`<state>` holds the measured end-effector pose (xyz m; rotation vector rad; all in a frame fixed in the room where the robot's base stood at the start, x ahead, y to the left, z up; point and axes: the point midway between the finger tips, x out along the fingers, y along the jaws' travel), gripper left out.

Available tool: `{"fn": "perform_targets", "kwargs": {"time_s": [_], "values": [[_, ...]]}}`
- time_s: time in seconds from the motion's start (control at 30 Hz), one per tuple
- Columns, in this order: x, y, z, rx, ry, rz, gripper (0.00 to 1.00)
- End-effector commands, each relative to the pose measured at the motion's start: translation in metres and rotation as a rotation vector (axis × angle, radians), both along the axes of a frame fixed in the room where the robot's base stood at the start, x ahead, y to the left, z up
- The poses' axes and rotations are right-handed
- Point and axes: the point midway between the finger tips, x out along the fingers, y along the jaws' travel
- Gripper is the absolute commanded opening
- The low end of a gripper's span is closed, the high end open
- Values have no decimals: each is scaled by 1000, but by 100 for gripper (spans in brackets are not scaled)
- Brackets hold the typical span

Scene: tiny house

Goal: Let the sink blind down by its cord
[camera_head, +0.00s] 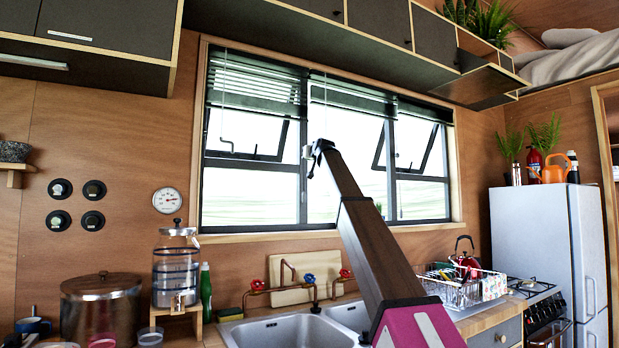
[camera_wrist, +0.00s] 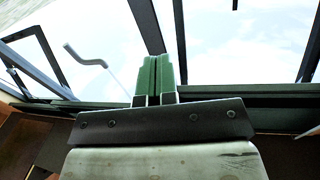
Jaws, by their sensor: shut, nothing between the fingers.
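The sink blind hangs at the window top in sections. The left section (camera_head: 255,85) hangs lower with its slats spread; the middle section (camera_head: 350,97) and right section (camera_head: 424,110) are bunched up. Thin pale lines hang below the blind, too fine to tell which is the pull cord. My gripper (camera_head: 318,150) is raised in front of the window, near the post between the left and middle panes. In the wrist view its green fingers (camera_wrist: 155,65) are together with nothing between them. A small dark piece (camera_wrist: 235,4) shows at the top edge there; I cannot tell what it is.
A grey bent handle (camera_wrist: 88,58) hangs left of my fingers in the wrist view. Tilted window panes stand open behind. The sink (camera_head: 285,331), taps (camera_head: 309,280), dish rack (camera_head: 455,290) and water dispenser (camera_head: 176,262) lie below. Overhead cupboards (camera_head: 380,30) bound the top.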

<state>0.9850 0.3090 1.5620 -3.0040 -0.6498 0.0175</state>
Motion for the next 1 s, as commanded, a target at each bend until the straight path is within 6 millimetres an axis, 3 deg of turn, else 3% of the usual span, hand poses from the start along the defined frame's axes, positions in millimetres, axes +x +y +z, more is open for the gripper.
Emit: {"fn": "perform_targets", "kwargs": {"time_s": [0.37, 0.7, 0.9, 1.0], "values": [[5, -11, -122, 607, 290, 229, 0], [-2, -51, -228, 1336, 626, 446, 0], [-5, -78, -265, 1655, 759, 535, 0], [-5, -86, -274, 1737, 792, 560, 0]]}}
